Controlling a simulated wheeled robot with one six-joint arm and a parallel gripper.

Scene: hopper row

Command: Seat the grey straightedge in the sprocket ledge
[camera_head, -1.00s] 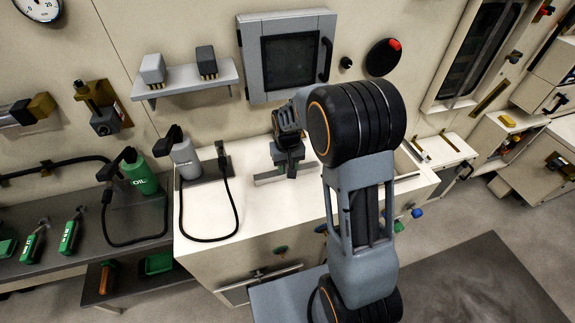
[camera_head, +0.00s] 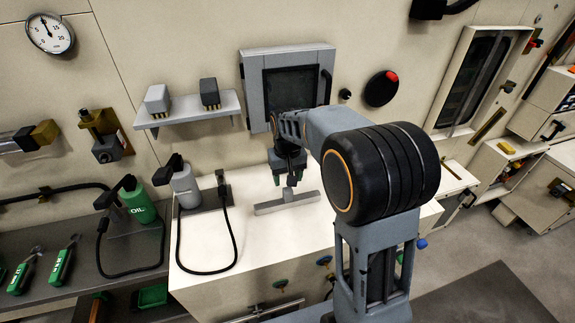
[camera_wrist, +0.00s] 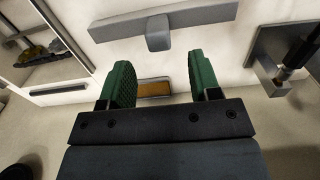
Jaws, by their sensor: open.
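The grey straightedge (camera_head: 287,203) lies on the white counter, a long bar with a short block handle on its wall side. In the wrist view the straightedge (camera_wrist: 190,18) is across the top, with its handle pointing down the picture. My gripper (camera_head: 288,178) is just beyond the handle, toward the wall. In the wrist view my gripper (camera_wrist: 157,82) has its green fingers wide apart with nothing between them, and the bar is beyond the fingertips. I cannot tell which ledge is the sprocket ledge.
A wall shelf (camera_head: 190,113) holds two small blocks. An orange-brown inset (camera_wrist: 154,88) shows between the fingers. A grey cabinet (camera_head: 253,88) is on the wall.

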